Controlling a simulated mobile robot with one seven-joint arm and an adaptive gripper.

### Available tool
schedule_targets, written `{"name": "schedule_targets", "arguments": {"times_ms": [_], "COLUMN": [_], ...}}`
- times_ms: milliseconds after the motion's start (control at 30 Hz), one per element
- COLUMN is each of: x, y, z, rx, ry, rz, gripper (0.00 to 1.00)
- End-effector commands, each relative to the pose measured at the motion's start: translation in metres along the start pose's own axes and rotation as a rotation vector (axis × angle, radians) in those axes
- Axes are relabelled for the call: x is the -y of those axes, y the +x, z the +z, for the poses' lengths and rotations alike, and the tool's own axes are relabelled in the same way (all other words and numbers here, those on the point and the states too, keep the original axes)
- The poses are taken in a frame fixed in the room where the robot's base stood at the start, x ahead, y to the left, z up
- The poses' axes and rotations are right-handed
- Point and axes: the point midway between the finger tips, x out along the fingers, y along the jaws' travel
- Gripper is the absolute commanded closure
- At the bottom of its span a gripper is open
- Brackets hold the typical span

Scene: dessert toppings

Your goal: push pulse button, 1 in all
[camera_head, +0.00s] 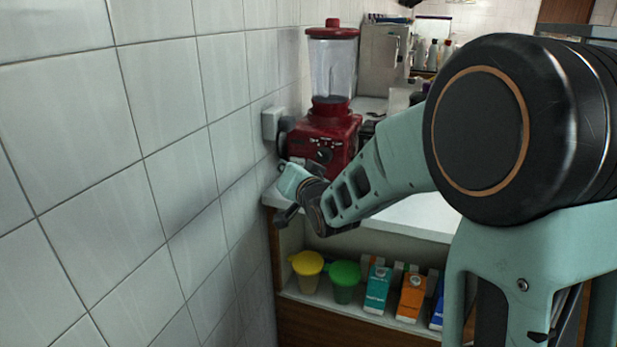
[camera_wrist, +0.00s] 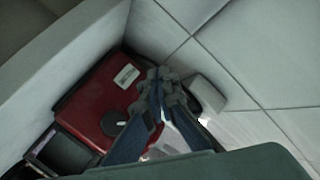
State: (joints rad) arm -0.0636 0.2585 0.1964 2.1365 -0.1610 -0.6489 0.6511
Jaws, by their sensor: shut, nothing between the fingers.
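The red blender (camera_head: 325,140) stands upright on the counter against the tiled wall, with a clear jar and red lid. Its front face has a dark dial (camera_head: 323,155) and small controls; I cannot make out which is the pulse button. In the wrist view the red blender base (camera_wrist: 92,92) has a pale label and a dark round knob (camera_wrist: 115,122). My gripper (camera_wrist: 158,82) is shut and empty, its fingertips over the right side of the base; I cannot tell whether they touch it. In the head view my wrist is low in front of the blender, and the fingertips are not clear.
A white wall box (camera_head: 271,123) is left of the blender; it also shows in the wrist view (camera_wrist: 206,94). The tiled wall (camera_head: 170,120) is close on the left. A shelf below holds yellow (camera_head: 306,272) and green (camera_head: 344,280) lidded cups and several cartons (camera_head: 377,290).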

Motion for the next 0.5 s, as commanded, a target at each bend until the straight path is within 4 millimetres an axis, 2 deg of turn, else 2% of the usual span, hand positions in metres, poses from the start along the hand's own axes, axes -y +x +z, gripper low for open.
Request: {"name": "schedule_targets", "arguments": {"times_ms": [33,100,200,500], "x": [-0.005,-0.002,0.001,0.004], "y": [0.003,0.004,0.004,0.004], "z": [0.02,0.035,0.046,0.051], "rx": [0.007,0.015,0.02,0.025], "ry": [0.011,0.023,0.035,0.042], "rz": [-0.019,-0.044,-0.068,-0.082], "gripper": [1.0,1.0,1.0,1.0]}}
